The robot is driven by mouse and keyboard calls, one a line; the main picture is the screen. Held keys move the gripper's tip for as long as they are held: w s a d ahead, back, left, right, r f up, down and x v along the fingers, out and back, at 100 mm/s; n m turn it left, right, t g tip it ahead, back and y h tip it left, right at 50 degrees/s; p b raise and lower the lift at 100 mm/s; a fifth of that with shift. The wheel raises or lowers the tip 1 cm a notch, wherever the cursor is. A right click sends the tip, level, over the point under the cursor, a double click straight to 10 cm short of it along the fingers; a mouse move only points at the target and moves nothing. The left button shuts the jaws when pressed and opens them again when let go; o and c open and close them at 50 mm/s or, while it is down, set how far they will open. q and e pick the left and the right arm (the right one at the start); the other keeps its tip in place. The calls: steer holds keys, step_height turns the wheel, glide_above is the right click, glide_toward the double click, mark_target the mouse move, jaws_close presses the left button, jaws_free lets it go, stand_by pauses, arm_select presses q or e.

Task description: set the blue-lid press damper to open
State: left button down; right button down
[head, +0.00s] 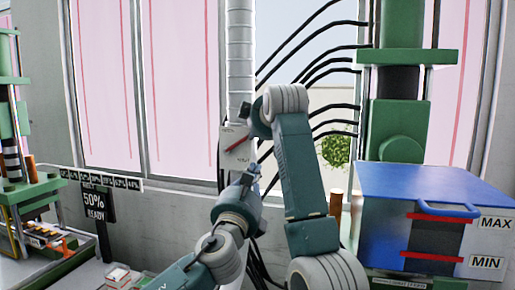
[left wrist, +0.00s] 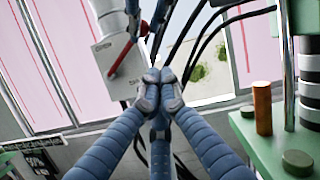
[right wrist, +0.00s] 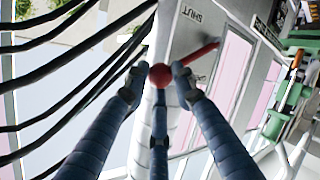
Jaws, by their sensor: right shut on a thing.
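The damper is a pale box (head: 238,158) on a vertical silver duct (head: 240,60), with a tilted red lever (head: 238,143). The box (left wrist: 112,52) and lever (left wrist: 121,56) also show in the left wrist view. In the right wrist view, "SHUT" is printed on the box (right wrist: 192,35), and my right gripper (right wrist: 160,76) is shut on the red lever knob (right wrist: 160,75). A finger hides part of the lever. My left gripper (head: 250,177) is below the box, apart from it; in the left wrist view its fingers (left wrist: 160,88) meet with nothing visible between them.
A blue-lid container (head: 430,185) marked MAX and MIN stands at the right, before a green press (head: 398,120). Black hoses (head: 320,68) run behind my right arm. Another green press (head: 25,190) and a "50% READY" sign (head: 94,207) are at the left.

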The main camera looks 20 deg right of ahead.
mark_target(242, 141)
arm_select(q)
steer(key=w+d+r, duration=0.3)
steer(key=w+r, duration=0.2)
steer(key=w, duration=0.1)
steer(key=shift+w, duration=0.4)
steer(key=shift+d+r, duration=0.1)
